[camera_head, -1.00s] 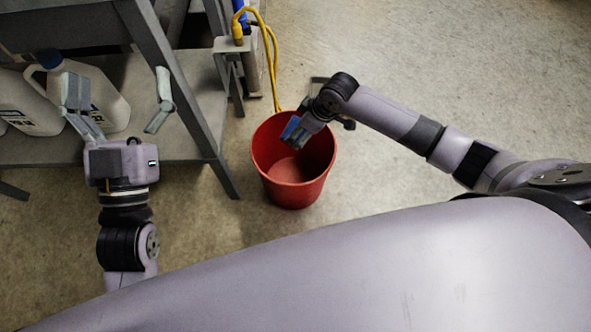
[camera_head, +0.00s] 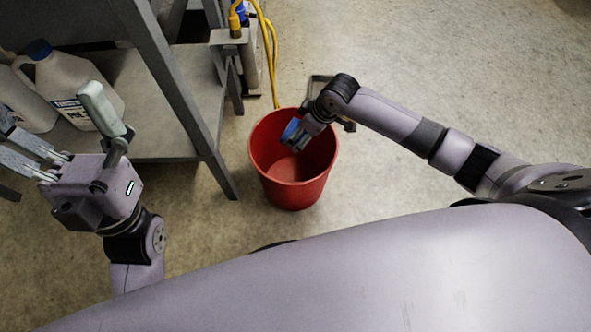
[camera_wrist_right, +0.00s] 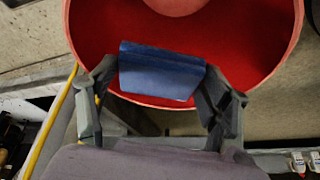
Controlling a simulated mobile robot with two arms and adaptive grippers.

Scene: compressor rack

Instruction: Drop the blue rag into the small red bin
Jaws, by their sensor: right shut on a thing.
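The red bin (camera_head: 292,190) stands upright on the floor, with its open top facing up. My right gripper (camera_head: 296,137) is over the bin's mouth, near its upper right rim. It is shut on the blue rag (camera_head: 290,129), a small folded blue piece. In the right wrist view the rag (camera_wrist_right: 160,73) sits between the two fingers (camera_wrist_right: 158,92), with the red inside of the bin (camera_wrist_right: 230,30) beyond it. My left gripper (camera_head: 62,135) is at the left by the shelf. Its fingers are spread wide and nothing shows between them.
A grey metal rack (camera_head: 185,105) stands left of the bin, one leg close to it. White jugs (camera_head: 70,88) sit on its lower shelf (camera_head: 160,125). A yellow hose (camera_head: 272,60) runs down behind the bin. The floor to the right (camera_head: 450,60) is clear.

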